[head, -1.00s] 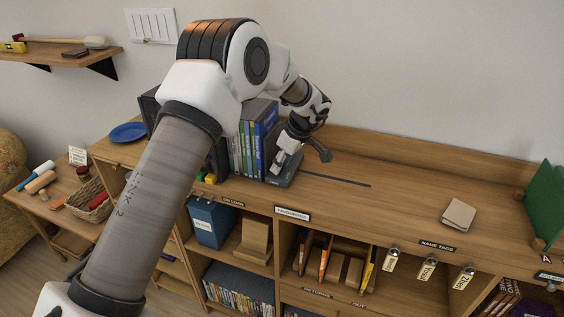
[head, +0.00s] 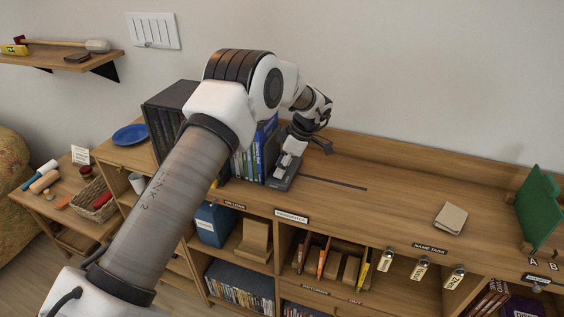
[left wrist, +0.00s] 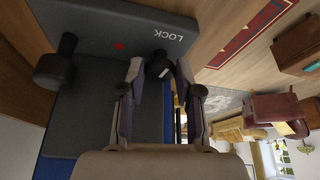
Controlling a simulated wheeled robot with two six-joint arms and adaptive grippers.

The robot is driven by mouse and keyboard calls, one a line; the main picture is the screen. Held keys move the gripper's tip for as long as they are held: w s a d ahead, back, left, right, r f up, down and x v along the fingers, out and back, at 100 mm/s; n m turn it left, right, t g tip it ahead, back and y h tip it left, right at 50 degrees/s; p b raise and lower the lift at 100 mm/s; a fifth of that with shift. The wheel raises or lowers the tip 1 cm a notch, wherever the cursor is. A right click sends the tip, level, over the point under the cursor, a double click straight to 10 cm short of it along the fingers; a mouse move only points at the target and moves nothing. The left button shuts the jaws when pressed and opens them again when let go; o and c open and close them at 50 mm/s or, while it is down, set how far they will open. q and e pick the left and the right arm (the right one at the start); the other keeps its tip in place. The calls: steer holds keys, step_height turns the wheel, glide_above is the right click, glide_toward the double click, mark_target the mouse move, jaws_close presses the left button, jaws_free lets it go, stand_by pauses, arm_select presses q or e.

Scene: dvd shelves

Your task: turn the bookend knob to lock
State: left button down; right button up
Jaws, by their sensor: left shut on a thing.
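The dark grey bookend (head: 281,180) stands on the shelf top against the right end of the row of DVD cases (head: 246,163). My left gripper (head: 290,153) is over its base. In the left wrist view, the bookend (left wrist: 100,115) shows white LOCK lettering and a red dot. The small black knob (left wrist: 160,66) with a white mark sits between the fingertips of my left gripper (left wrist: 158,78), which is shut on it. Which setting the mark points to is unclear. A second black peg (left wrist: 55,62) stands out from the bookend at left. My right gripper is not in view.
A dark slot (head: 335,183) runs right from the bookend along the shelf top. A blue plate (head: 130,134) is at left. The shelf top between is mostly clear.

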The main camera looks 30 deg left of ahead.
arm_select(q)
steer(key=shift+a+n+g, duration=0.1)
steer(key=shift+n+g, duration=0.3)
steer(key=shift+n, duration=0.5)
steer(key=c, duration=0.8)
jaws_free()
steer(key=shift+o, duration=0.2)
steer(key=shift+a, duration=0.15)
steer(key=v, duration=1.1)
steer(key=shift+r, duration=0.45)
steer(key=shift+w, duration=0.1)
